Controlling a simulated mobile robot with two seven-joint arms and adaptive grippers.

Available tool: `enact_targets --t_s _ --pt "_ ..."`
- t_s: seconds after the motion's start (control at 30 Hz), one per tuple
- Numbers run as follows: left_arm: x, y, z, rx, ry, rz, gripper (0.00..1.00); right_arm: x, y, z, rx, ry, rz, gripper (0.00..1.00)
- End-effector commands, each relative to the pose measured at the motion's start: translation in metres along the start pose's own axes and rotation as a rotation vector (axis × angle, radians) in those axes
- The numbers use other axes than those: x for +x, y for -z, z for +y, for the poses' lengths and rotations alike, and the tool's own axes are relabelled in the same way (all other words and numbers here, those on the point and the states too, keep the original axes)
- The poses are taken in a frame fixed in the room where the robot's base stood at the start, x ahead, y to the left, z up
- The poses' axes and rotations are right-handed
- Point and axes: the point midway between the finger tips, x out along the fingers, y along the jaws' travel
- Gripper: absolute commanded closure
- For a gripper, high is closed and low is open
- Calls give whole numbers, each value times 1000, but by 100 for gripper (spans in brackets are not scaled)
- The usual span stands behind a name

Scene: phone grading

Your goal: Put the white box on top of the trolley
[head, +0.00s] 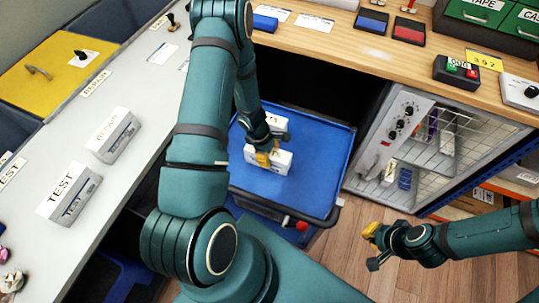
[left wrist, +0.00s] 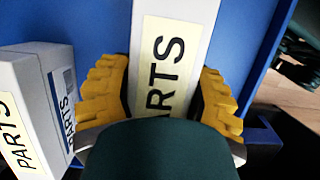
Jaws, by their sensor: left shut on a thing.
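The white box (head: 283,162) sits between the yellow fingers of my left gripper (head: 268,155), over the blue top of the trolley (head: 310,197). In the left wrist view the white box (left wrist: 175,60) carries a PARTS label, and the left gripper (left wrist: 160,100) is shut on it from both sides. Its lower edge is hidden, so I cannot tell whether it touches the trolley top. A second PARTS box (left wrist: 35,100) stands beside it on the trolley, partly behind my arm in the head view. My right gripper (head: 374,247) is apart at lower right; its finger opening is unclear.
White TEST (head: 68,194) and REPAIR (head: 113,135) boxes stand on the left counter (head: 125,185). A wooden counter (head: 340,40) with stamp pads runs along the back. A grey wire-shelved cabinet (head: 375,150) stands right of the trolley. The trolley's front and right top are clear.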

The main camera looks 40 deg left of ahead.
Motion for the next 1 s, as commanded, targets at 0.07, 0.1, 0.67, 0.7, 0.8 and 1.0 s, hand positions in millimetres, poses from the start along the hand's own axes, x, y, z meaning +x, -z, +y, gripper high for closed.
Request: enact_targets --t_s 0.07,0.1,0.67,0.7,0.8,1.0 --pt "0 0 0 0 0 0 90 0 0 0 0 0 0 100" --pt "1 0 0 0 0 0 90 2 0 1 0 0 1 100" --pt "0 0 0 0 0 0 14 0 0 0 0 0 1 100" --pt "-2 -1 0 0 0 0 14 -2 0 -1 0 0 0 100" --pt "-17 -1 1 -1 -2 0 14 -7 0 -2 0 0 -2 100" --pt "-60 -2 1 0 -3 1 14 -21 -2 -8 1 0 -9 100"
